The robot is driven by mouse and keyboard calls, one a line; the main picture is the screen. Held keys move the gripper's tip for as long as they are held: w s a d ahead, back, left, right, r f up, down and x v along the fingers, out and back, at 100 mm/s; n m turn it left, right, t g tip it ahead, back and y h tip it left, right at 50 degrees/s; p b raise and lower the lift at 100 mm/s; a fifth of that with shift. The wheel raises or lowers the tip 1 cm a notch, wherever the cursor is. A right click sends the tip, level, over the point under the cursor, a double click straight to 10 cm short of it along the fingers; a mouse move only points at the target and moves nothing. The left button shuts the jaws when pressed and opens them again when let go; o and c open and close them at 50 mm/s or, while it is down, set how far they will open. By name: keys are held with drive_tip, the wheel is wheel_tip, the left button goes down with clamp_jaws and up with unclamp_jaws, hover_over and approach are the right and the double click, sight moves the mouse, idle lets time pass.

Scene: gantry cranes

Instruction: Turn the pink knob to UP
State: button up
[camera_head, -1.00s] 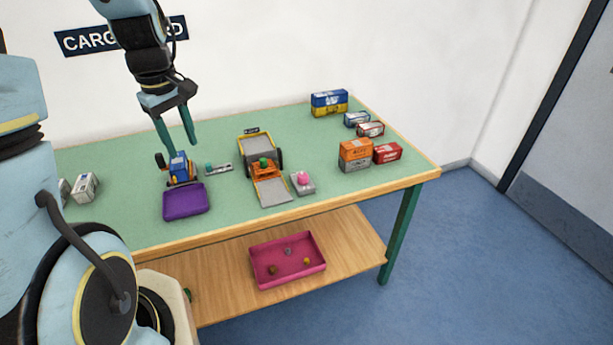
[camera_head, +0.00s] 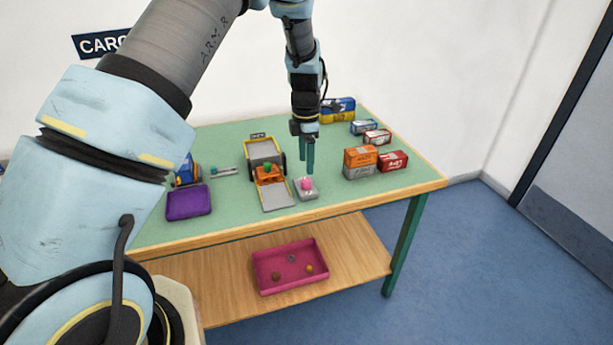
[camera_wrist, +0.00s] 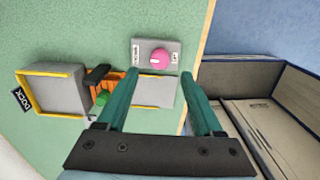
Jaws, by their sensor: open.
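The pink knob (camera_head: 306,184) sits on a small grey box (camera_head: 312,194) near the table's front edge. In the wrist view, the pink knob (camera_wrist: 160,58) is round, with a light mark on its face. The grey box (camera_wrist: 143,65) carries small white labels at both sides, too small to read surely. My gripper (camera_head: 307,171) points down above the knob, its two green fingers apart. In the wrist view my gripper (camera_wrist: 161,76) is open and empty, and the knob shows beyond the fingertips, between their lines. I see no contact.
Orange (camera_head: 360,157) and red (camera_head: 393,161) cartons stand to the right. A purple pad (camera_head: 188,202) lies left. A pink tray (camera_head: 290,267) rests on the lower shelf.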

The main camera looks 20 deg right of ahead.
sight(306, 180)
wheel_tip(306, 180, down, 7)
drive_tip(key=shift+r+p, duration=0.1)
drive_tip(key=shift+p, duration=0.7)
clamp_jaws()
